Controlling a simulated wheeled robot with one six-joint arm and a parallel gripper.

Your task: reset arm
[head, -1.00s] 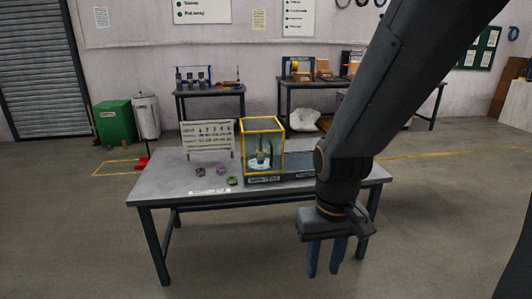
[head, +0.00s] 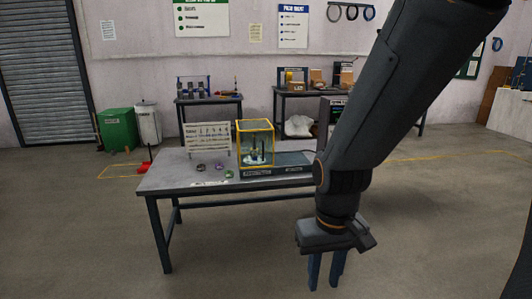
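My gripper (head: 326,270) hangs pointing down at the end of my dark arm, in front of the table's right part in the head view. Its two blue fingers stand a little apart with nothing visible between them. The table (head: 170,180) has a grey top and dark legs. A yellow-framed clear box (head: 256,141) stands on it with small dark upright parts inside. Several small coil-like pieces, one of them green (head: 229,174), lie at its front. A white chart board (head: 207,139) stands behind them. My arm hides the table's right end.
A green bin (head: 116,128) and a grey-white bin (head: 148,124) stand at the left by the wall. Two benches stand at the back, one of them a small bench (head: 208,99). The floor (head: 90,220) left of the table is clear.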

